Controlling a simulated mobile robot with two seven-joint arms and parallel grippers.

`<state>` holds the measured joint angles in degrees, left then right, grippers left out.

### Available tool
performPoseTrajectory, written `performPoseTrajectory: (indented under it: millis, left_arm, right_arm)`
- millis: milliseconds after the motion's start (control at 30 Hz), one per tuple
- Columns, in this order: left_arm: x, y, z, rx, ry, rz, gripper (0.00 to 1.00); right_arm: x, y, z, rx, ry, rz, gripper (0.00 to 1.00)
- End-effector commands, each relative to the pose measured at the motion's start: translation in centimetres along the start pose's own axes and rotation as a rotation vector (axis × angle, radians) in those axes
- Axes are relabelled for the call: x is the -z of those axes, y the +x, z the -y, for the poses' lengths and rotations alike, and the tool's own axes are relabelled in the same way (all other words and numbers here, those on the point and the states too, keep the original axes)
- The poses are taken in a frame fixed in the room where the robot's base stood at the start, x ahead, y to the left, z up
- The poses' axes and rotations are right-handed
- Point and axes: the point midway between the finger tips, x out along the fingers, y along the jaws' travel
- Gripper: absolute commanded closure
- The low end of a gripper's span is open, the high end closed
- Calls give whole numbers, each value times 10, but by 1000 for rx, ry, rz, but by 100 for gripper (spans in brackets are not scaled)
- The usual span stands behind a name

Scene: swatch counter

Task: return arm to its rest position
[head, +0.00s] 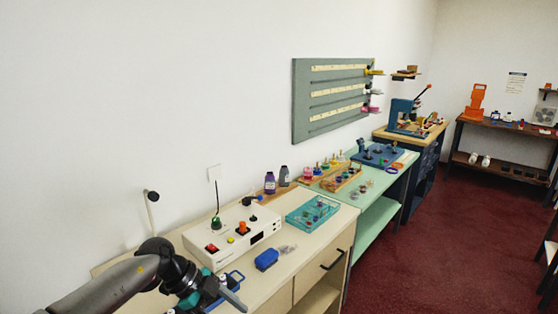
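My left arm (105,285) comes in from the lower left, over the near end of the cream counter (312,242). Its dark wrist leads to my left gripper (232,297), low in the picture and in front of a white control box (232,235). A grey finger shows, pointing down to the right. The gap between the fingers cannot be made out, nor whether anything is between them. Blue and white items (212,291) lie close by the gripper and are partly hidden by it. My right gripper is not in view.
A blue block (267,260) and a teal tray (290,213) are on the cream counter. Bottles (270,183) stand at the wall. A green table (378,212) and a blue workbench (424,163) continue beyond. The red floor (430,250) to the right is open.

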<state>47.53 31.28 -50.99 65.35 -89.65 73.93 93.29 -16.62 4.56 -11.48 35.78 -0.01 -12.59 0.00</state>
Motion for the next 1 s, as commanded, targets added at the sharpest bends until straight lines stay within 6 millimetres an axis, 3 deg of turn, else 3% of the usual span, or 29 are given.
performPoseTrajectory:
  millis: [33, 100, 167, 267, 367, 467, 567, 700, 833, 1000]
  left_arm:
    - [1, 30, -4, 44, -10, -107, 31]
    - [5, 59, -2, 144, -28, -244, 31]
    - [3, 80, 2, 250, -65, -341, 31]
    - [-18, 110, 4, 445, -169, -440, 31]
    - [-62, 140, -5, 635, -322, -448, 31]
    - [-121, 174, -34, 789, -508, -370, 31]
    - [-175, 204, -76, 874, -676, -250, 31]
    - [-237, 245, -153, 903, -889, -58, 31]
    - [-276, 280, -238, 864, -1064, 122, 31]
    - [-302, 319, -356, 742, -1265, 338, 31]
  right_arm:
    - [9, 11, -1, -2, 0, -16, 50]
    - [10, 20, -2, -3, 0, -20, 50]
    - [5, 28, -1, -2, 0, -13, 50]
    - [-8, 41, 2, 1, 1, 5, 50]
    - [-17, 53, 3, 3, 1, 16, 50]
    - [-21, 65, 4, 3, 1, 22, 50]
    - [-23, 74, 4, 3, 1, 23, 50]
    - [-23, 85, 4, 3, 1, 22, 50]
    - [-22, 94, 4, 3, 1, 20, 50]
    - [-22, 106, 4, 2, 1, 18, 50]
